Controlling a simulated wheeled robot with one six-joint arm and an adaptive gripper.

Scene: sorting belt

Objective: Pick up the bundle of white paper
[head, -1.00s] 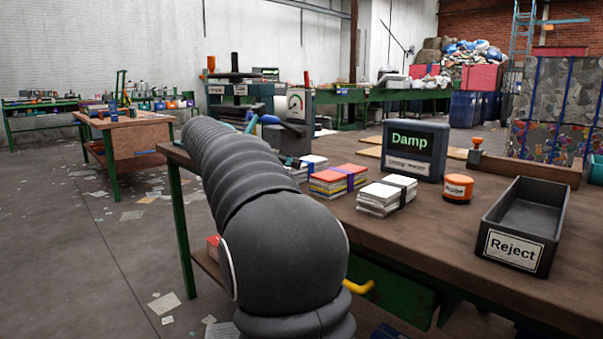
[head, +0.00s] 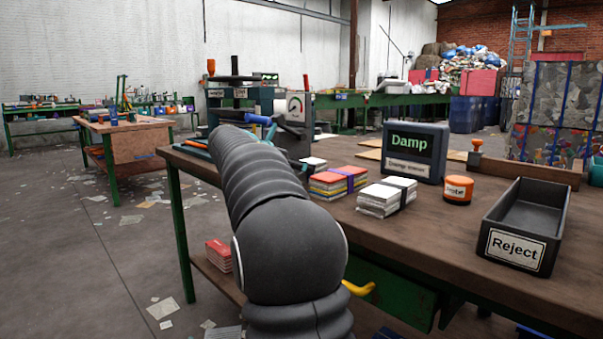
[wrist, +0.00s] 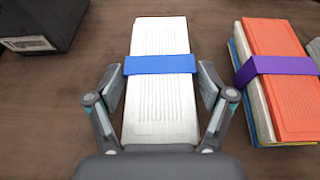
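A white paper bundle with a blue band (wrist: 160,110) lies on the brown table in the wrist view. My gripper (wrist: 160,78) has its two fingers apart, one on each side of this bundle near the band, with a narrow gap at each side. How high the fingertips are above the table cannot be told. In the head view the bundle (head: 313,162) is partly hidden behind my arm, and my gripper is mostly hidden too. Another whitish bundle with a dark band (head: 386,196) lies farther right on the same table.
A red and multicoloured bundle with a purple band (head: 337,181) lies just right of the white one; it shows in the wrist view (wrist: 282,95).

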